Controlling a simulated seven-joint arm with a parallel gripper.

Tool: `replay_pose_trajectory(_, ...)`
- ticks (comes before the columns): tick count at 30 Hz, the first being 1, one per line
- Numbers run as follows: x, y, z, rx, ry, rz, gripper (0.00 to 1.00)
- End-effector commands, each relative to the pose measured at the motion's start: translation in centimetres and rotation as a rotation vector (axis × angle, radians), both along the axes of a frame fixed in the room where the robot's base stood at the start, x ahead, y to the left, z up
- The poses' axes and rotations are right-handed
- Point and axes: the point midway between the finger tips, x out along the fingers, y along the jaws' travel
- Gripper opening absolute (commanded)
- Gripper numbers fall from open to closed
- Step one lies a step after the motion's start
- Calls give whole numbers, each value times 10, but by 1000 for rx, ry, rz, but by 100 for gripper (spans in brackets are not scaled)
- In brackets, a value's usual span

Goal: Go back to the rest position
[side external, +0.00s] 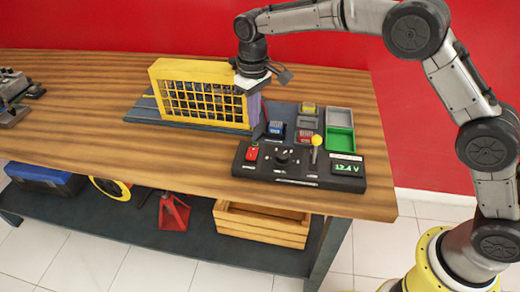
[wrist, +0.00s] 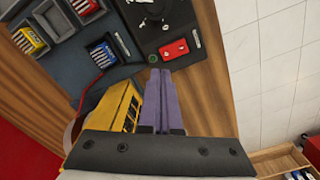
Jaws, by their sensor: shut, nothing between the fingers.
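My gripper (side external: 254,112) is shut and empty, its purple fingers pointing down at the right end of the yellow caged engine trainer (side external: 205,70). In the wrist view the two fingers of my gripper (wrist: 160,72) lie side by side, with the trainer's yellow frame (wrist: 120,108) just to their left. The fingers hang above the bench behind the black control panel (side external: 290,182). I cannot tell whether they touch the frame. The panel carries a red switch (side external: 252,154), a dark knob, a yellow-topped lever (side external: 317,141) and a display (side external: 346,168) reading 12.4 V.
Right of the trainer are small bins, one green (side external: 340,141) and one grey (side external: 339,115), and battery-like blocks (side external: 276,128). A metal part (side external: 12,90) sits at the far left. The wooden bench (side external: 90,130) is clear at front left. A red wall (side external: 120,25) stands behind.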

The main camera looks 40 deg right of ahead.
Motion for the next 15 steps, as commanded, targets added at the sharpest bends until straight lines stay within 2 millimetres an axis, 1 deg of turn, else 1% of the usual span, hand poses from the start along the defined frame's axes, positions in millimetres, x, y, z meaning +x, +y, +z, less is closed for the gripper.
replay_pose_trajectory(2, 3, -6, 17, 9, -31, -13, 0)
replay_pose_trajectory(4, 4, -15, 44, 23, -77, -28, 0)
replay_pose_trajectory(5, 2, -20, 57, 29, -97, -37, 0)
replay_pose_trajectory(6, -4, -28, 76, 35, -121, -49, 0)
replay_pose_trajectory(7, -10, -35, 90, 40, -139, -59, 0)
replay_pose_trajectory(9, -27, -52, 119, 49, -179, -82, 0)
replay_pose_trajectory(11, -44, -65, 141, 56, -213, -101, 0)
replay_pose_trajectory(12, -57, -74, 153, 60, -234, -112, 0)
replay_pose_trajectory(14, -77, -87, 169, 64, -263, -130, 0)
replay_pose_trajectory(15, -92, -94, 178, 68, -284, -140, 0)
